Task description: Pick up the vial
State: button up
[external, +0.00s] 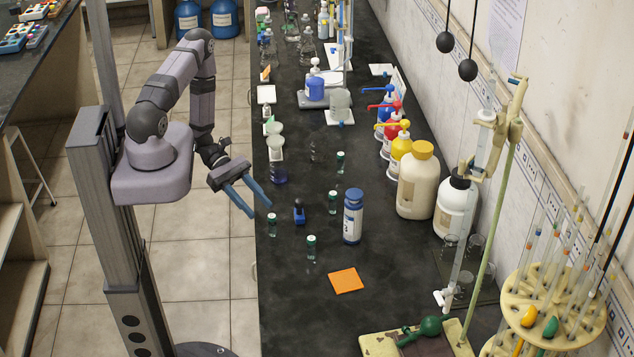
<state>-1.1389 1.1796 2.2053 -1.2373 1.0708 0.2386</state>
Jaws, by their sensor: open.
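Several small clear vials with dark green and white caps stand upright on the black bench. One vial (272,225) is near the bench's left edge, another vial (311,247) is nearer the front, a third vial (332,202) is further right, and one more vial (340,162) is further back. The picture does not show which one the task means. My gripper (262,211) has blue fingers, is open and empty, and points down at the bench's left edge, just above and left of the nearest vial. I see no contact with it.
A blue-capped bottle (353,216), a small dark blue item (299,212) and an orange square (346,281) are near the vials. Large jugs (416,182), a burette stand (494,190) and a pipette rack (555,300) line the right. The front left of the bench (290,315) is clear.

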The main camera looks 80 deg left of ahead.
aim_at(272, 223)
jog(key=shift+w+a+f+n+t, duration=0.2)
jog(key=shift+n+t, duration=0.1)
jog(key=shift+t, duration=0.1)
jog(key=shift+w+d+f+y+b, duration=0.3)
jog(key=shift+w+d+f+b, duration=0.1)
jog(key=shift+w+d, duration=0.3)
jog(key=shift+w+d+f+b, duration=0.1)
jog(key=shift+d+f+b, duration=0.2)
jog(key=shift+f, duration=0.05)
jog(key=b+x, duration=0.1)
jog(key=x, duration=0.2)
jog(key=shift+f, duration=0.25)
jog(key=shift+w+d+f, duration=0.15)
jog(key=shift+w+d, duration=0.2)
jog(key=shift+d, duration=0.1)
grip_shut()
